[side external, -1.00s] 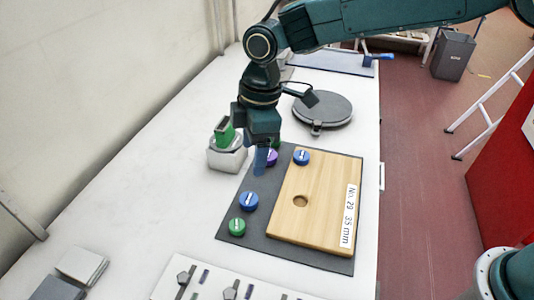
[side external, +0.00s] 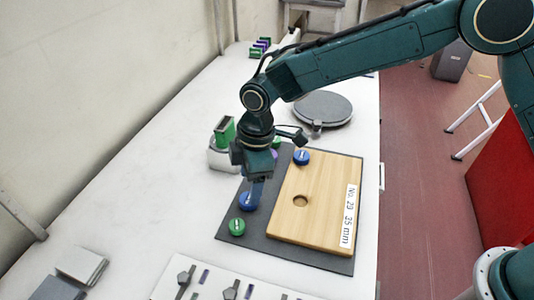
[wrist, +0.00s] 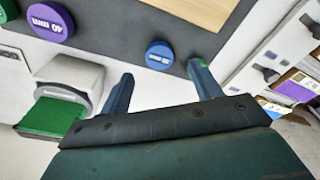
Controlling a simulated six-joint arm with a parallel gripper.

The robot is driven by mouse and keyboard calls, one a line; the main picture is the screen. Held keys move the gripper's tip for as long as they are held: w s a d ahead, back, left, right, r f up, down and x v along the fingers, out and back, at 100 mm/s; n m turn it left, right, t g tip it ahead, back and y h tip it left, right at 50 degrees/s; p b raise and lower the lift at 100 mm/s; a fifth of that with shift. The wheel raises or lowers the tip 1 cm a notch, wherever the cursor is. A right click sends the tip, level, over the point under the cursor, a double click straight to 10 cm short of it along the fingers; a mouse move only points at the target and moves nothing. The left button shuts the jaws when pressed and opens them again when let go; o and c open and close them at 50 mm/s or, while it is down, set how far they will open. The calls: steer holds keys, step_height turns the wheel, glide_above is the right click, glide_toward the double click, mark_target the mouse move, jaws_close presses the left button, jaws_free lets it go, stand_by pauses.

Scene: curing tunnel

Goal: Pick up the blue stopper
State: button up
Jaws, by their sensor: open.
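One blue stopper (side external: 245,203) sits on the dark grey mat (side external: 262,237), left of the wooden board. A second blue stopper (side external: 302,157) sits at the far left corner of the board (side external: 312,216). My gripper (side external: 256,190) points down just above the mat's blue stopper and partly covers it. In the wrist view that stopper (wrist: 160,55) lies ahead of the gap between my open, empty fingers (wrist: 161,70). I cannot tell the height between them.
A green stopper (side external: 237,226) stands close on the near side of the blue one. A purple stopper (side external: 273,155) is behind my gripper. A white block with a green top (side external: 224,131) stands left of the mat. The board has one empty hole (side external: 300,200).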

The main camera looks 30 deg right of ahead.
steer(key=shift+w+a+f, duration=0.1)
steer(key=shift+a+f, duration=0.05)
steer(key=shift+f, duration=1.15)
steer(key=shift+a+f, duration=0.1)
steer(key=shift+f, duration=1.15)
steer(key=c, duration=1)
